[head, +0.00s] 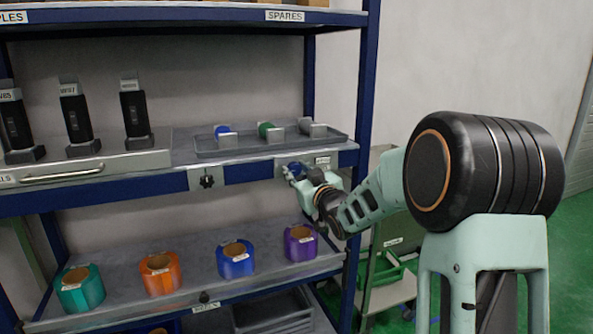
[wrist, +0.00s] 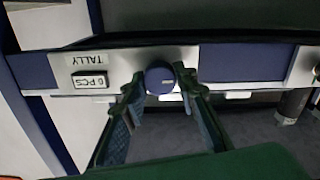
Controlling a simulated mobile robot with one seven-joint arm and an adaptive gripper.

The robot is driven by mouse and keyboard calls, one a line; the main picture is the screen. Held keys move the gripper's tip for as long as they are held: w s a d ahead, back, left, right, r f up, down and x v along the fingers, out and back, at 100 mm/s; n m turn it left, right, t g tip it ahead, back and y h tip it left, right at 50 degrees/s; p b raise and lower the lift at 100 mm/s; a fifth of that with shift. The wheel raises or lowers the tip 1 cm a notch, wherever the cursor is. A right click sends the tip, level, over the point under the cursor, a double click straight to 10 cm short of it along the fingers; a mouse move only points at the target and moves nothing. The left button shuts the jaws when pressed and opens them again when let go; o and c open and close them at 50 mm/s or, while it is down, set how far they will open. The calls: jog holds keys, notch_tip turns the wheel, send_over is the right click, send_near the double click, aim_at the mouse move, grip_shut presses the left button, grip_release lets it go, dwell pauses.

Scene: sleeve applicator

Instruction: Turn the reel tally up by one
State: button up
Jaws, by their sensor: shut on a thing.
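The round blue tally knob (wrist: 160,74) sits on a grey metal plate on the blue shelf beam, with a pale mark on its face. In the wrist view the picture is upside down, and my gripper (wrist: 160,83) has one finger on each side of the knob, shut on it. The tally window (wrist: 90,80) beside it shows a digit and "PCS"; I cannot read the digit surely. The "TALLY" label (wrist: 86,59) is on the same plate. In the head view my gripper (head: 306,181) is at the plate and partly hides the knob (head: 296,168).
A grey tray (head: 240,150) with several applicator parts stands on the shelf above. Another black knob (head: 207,181) is on the beam to the left. Teal, orange, blue and purple reels (head: 301,243) stand on the lower shelf. Open space lies before the beam.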

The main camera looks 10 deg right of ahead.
dwell(0.3)
jog(key=o, duration=1.1)
jog(key=shift+o, duration=0.2)
jog(key=v, duration=1.2)
jog(key=shift+d, duration=0.15)
